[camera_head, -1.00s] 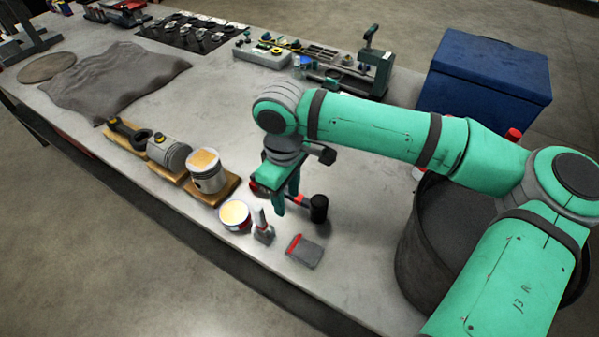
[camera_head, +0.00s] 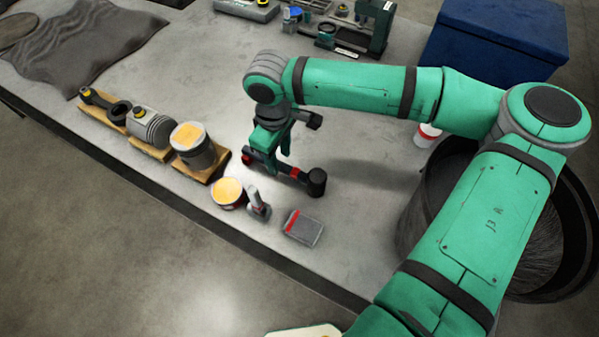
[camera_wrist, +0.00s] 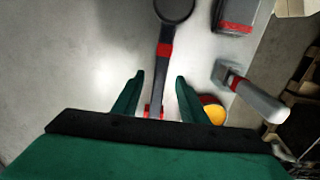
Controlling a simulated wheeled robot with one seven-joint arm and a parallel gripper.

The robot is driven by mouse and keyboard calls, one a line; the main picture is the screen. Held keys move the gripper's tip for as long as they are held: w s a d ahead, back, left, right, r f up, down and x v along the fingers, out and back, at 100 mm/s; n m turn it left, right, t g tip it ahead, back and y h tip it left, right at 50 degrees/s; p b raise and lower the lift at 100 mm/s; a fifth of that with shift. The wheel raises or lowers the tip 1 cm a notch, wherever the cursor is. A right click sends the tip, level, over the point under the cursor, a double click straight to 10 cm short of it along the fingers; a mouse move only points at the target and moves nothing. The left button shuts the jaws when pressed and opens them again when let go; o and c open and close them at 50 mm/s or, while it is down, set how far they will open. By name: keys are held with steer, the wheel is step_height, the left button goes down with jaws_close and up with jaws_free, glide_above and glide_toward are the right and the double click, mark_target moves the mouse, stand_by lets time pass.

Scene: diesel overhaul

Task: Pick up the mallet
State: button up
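The mallet lies on the grey workbench, with a black head (camera_head: 317,182) and a dark handle with red bands (camera_head: 290,171). In the wrist view the mallet's handle (camera_wrist: 163,75) runs up the picture to its round black head at the top edge. My gripper (camera_head: 270,160) is over the handle, pointing down. In the wrist view my gripper (camera_wrist: 158,88) is open, with a finger on each side of the handle line and clear gaps to it. Whether the fingertips reach down to handle height I cannot tell.
A tin with yellow contents (camera_head: 228,193), a small grey upright tool (camera_head: 257,205) and a grey box with a red stripe (camera_head: 303,228) stand close by. Pistons on wooden blocks (camera_head: 200,152) line the front edge.

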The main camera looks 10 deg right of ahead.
mark_target(279, 165)
steer(key=shift+w+a+f, duration=0.15)
steer(key=shift+f, duration=0.9)
steer(key=shift+w+a+f, duration=0.1)
steer(key=shift+f, duration=0.95)
steer(key=shift+d, duration=0.1)
steer(key=shift+s, duration=0.15)
steer(key=c, duration=0.4)
jaws_close()
